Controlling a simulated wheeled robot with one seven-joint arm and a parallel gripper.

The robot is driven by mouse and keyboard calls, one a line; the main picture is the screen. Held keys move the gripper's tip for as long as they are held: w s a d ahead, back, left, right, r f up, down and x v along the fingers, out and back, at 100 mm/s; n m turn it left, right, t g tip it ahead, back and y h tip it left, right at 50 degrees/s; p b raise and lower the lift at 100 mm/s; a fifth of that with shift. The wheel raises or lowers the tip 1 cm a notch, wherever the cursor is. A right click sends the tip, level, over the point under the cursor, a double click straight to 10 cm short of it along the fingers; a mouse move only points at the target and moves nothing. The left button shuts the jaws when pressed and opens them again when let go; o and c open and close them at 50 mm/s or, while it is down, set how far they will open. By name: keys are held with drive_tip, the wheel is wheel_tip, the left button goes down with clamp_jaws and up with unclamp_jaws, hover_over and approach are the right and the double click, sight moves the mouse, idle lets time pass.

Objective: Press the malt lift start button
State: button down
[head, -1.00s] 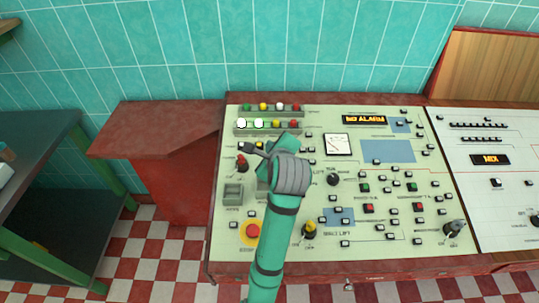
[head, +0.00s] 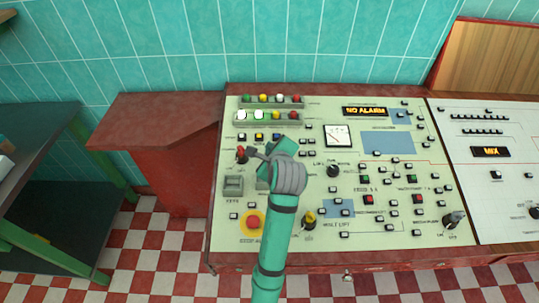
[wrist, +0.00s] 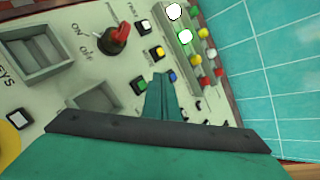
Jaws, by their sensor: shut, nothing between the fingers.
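The control panel (head: 400,210) is a cream sloped desk crowded with small buttons. The label "MALT LIFT" seems to show near its front, below a blue patch (head: 335,207); I cannot tell which button is its start. My gripper (head: 287,143) is over the panel's left part, and it hides some controls there. In the wrist view my teal fingers (wrist: 162,78) are shut and empty. Their tips appear between a green button (wrist: 140,85) and a blue button (wrist: 171,75); a yellow button (wrist: 158,52) is beyond. Contact cannot be told.
A red-handled switch (head: 241,155) stands left of my gripper. A red stop button on a yellow disc (head: 254,222) is near the front left. Lamp rows (head: 268,116) line the back. A second panel (head: 490,185) adjoins on the right. A tiled wall stands behind.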

drive_tip(key=shift+w+f, duration=0.25)
drive_tip(key=shift+f, duration=1.05)
drive_tip(key=shift+w+f, duration=0.15)
drive_tip(key=shift+f, duration=0.6)
idle(1.7)
drive_tip(key=shift+r, duration=0.8)
drive_tip(key=r, duration=0.2)
drive_tip(key=s+r, duration=0.1)
drive_tip(key=r, duration=0.2)
drive_tip(key=shift+s, duration=0.15)
idle(0.4)
drive_tip(key=shift+f, duration=0.1)
idle(0.6)
